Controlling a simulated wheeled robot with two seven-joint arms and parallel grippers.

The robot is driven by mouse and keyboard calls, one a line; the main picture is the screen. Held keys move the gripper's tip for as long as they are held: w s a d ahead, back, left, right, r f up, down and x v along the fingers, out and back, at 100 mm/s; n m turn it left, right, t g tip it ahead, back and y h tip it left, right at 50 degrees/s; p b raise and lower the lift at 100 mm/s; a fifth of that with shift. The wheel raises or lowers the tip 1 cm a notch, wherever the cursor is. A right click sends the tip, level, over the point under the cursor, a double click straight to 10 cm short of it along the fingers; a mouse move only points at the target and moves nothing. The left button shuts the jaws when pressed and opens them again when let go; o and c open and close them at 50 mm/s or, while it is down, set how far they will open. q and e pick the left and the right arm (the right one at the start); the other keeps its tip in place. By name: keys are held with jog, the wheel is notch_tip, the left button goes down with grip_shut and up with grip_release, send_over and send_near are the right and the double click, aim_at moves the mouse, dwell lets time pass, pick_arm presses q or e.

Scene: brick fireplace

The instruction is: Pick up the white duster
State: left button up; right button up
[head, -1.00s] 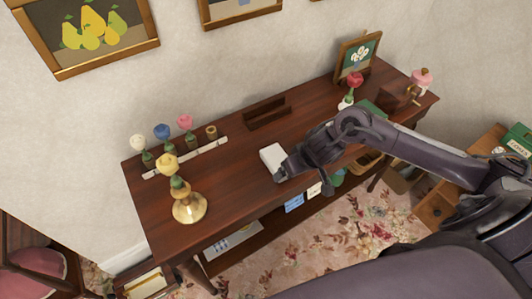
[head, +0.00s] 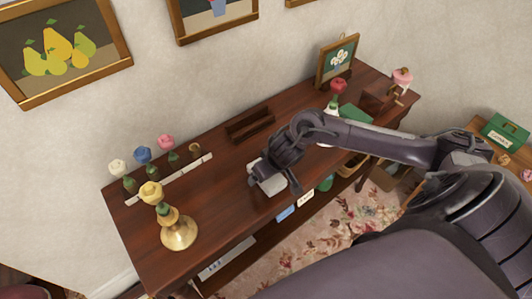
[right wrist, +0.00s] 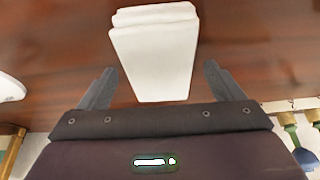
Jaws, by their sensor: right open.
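The white duster (head: 270,186) is a pale block lying on the dark wooden table, near its front edge. In the right wrist view the duster (right wrist: 155,50) is straight ahead, with its near end between my fingers. My right gripper (right wrist: 160,68) is open, with a finger on each side of the duster and a visible gap to both. In the head view my right gripper (head: 273,180) is over the duster and hides part of it. My left gripper is not in view.
A brass candlestick (head: 178,232) with a yellow flower stands left on the table. Behind it is a white strip (head: 180,177) with several flowers. A dark wooden tray (head: 250,124) lies at the back.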

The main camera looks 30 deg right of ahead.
jog(key=c, duration=1.1)
jog(key=shift+o, duration=0.2)
jog(key=shift+r, duration=0.1)
notch_tip(320, 180, up, 20)
jog(key=p, duration=0.6)
jog(key=shift+p, duration=0.3)
